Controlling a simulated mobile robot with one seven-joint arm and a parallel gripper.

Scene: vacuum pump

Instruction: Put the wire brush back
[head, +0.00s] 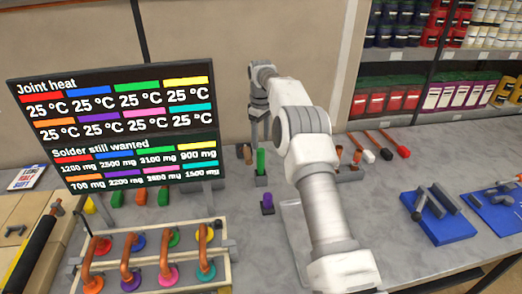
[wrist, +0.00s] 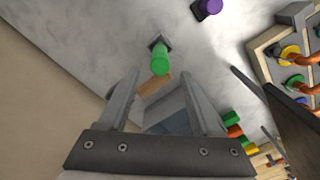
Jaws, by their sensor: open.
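I cannot tell for sure which item is the wire brush. In the head view the green cylinder (head: 261,162) stands upright on the bench, just below my gripper.
A purple cylinder (head: 267,203) stands in front of the green one. A rack of copper pipe joints (head: 145,260) is at the front left, under a readout board (head: 115,125). Blue mats (head: 440,215) with grey parts lie at right. Shelves of cans (head: 430,70) stand behind.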

